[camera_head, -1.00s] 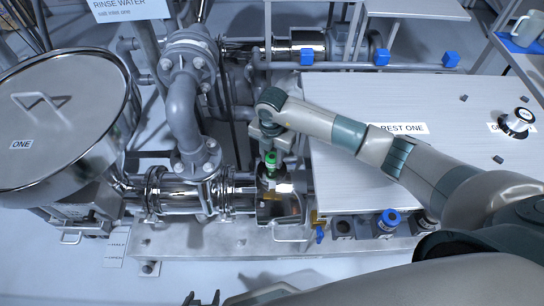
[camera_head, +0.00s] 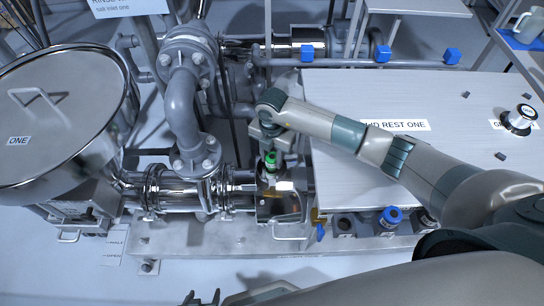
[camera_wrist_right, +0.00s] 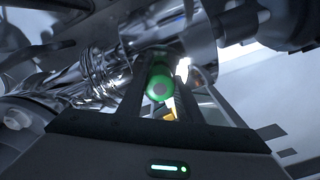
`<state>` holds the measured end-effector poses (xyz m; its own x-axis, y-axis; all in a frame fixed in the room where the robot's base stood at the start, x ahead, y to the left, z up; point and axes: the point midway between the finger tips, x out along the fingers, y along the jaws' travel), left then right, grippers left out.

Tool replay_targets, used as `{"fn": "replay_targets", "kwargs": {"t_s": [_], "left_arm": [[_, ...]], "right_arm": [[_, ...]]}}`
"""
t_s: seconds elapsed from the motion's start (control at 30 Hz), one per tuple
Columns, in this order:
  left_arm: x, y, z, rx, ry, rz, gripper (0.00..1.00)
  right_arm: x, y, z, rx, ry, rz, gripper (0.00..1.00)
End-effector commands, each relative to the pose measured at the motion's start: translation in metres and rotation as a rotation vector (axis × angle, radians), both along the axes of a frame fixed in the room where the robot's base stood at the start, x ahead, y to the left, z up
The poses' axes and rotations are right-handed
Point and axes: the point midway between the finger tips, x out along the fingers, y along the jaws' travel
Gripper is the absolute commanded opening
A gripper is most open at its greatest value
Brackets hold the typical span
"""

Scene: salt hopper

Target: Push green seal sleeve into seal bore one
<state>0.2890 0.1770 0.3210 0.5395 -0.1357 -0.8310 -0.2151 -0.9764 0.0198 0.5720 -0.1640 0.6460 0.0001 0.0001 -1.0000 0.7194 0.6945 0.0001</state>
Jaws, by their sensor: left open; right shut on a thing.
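The green seal sleeve (camera_head: 271,161) is held at the pump housing (camera_head: 280,207) in the lower middle of the head view. My right gripper (camera_head: 270,153) is shut on it from above. In the right wrist view the sleeve's round green end (camera_wrist_right: 160,88) shows between the two dark fingers of my right gripper (camera_wrist_right: 165,90). The seal bore is hidden behind the sleeve and gripper, so I cannot tell how deep the sleeve sits. My left gripper (camera_head: 203,298) is open and empty at the bottom edge of the head view.
A large lidded hopper (camera_head: 62,110) stands at the left. Grey pipes (camera_head: 183,110) rise behind the housing. A metal table (camera_head: 400,100) fills the right. A blue-ringed part (camera_head: 389,217) sits in a row of holders below it. The floor in front is clear.

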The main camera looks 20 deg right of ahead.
Motion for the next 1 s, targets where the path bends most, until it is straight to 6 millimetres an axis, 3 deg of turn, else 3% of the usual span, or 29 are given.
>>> {"fn": "replay_targets", "kwargs": {"t_s": [0.93, 0.97, 1.0], "left_arm": [[0.000, 0.000, -0.009, 0.000, 0.000, 0.000, 0.64], [0.000, 0.000, -0.009, 0.000, 0.000, 0.000, 0.64], [0.000, 0.000, -0.009, 0.000, 0.000, 0.000, 0.64]], "right_arm": [[0.000, 0.000, -0.014, 0.000, 0.000, 0.000, 0.00], [0.000, 0.000, -0.014, 0.000, 0.000, 0.000, 0.37], [0.000, 0.000, -0.014, 0.000, 0.000, 0.000, 0.46]]}}
